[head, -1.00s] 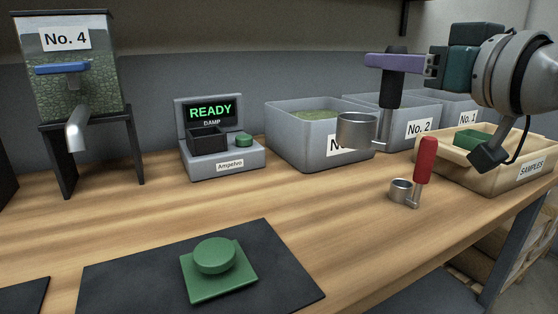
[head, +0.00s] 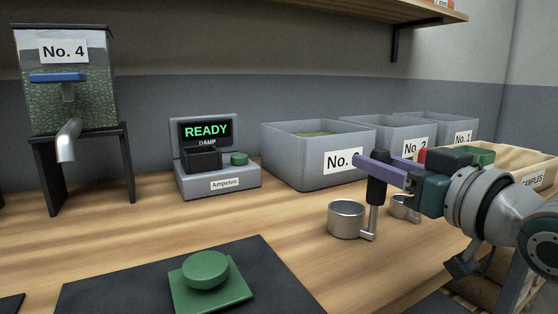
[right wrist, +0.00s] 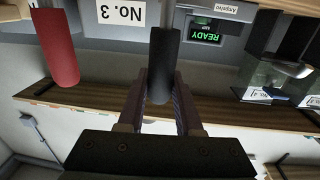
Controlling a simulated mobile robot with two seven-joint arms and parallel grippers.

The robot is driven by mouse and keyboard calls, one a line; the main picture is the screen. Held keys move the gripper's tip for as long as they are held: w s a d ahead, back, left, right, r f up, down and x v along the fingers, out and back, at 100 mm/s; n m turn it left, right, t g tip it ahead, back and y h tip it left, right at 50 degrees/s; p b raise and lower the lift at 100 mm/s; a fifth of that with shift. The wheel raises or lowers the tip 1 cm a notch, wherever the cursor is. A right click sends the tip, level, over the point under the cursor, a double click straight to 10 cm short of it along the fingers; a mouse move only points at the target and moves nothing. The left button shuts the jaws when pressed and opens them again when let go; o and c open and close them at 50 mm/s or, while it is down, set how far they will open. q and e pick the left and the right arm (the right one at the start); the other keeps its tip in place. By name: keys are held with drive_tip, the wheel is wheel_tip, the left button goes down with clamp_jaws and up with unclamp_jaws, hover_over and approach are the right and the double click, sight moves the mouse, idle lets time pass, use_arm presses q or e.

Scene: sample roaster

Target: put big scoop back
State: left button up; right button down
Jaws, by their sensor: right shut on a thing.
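The big scoop (head: 347,219) has a wide silver cup and a black handle standing upright. My right gripper (head: 378,172) is shut on that handle. In the right wrist view the black handle of the big scoop (right wrist: 164,62) is between the two fingers (right wrist: 162,98). The cup is on or just above the wooden table; I cannot tell if it touches. My left gripper is not in view.
A smaller silver scoop (head: 402,208) with a red handle, partly hidden, stands just behind my right gripper. Bins No. 3 (head: 300,160), No. 2 (head: 385,135) and No. 1 (head: 450,128) line the back. The samples tray (head: 530,160) is at the right. The table's front centre has a dark mat (head: 110,285).

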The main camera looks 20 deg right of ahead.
drive_tip(key=shift+f, duration=0.1)
drive_tip(key=c, duration=0.6)
unclamp_jaws()
drive_tip(key=shift+s, duration=0.1)
drive_tip(key=s+p, duration=0.1)
drive_tip(key=s, duration=1)
drive_tip(key=s+a+f+g, duration=0.4)
drive_tip(key=a+f+g, duration=0.3)
drive_tip(key=f, duration=0.4)
drive_tip(key=s+a+f+g, duration=0.1)
drive_tip(key=s+g, duration=0.1)
drive_tip(key=s, duration=0.1)
drive_tip(key=s+a+f+n+g, duration=0.1)
drive_tip(key=s+a+f+g, duration=0.1)
drive_tip(key=s+g, duration=0.1)
drive_tip(key=s+a+f+n+g, duration=0.1)
drive_tip(key=s+g, duration=0.1)
drive_tip(key=s, duration=0.2)
drive_tip(key=shift+s+a+f, duration=0.15)
drive_tip(key=shift+a+f, duration=0.25)
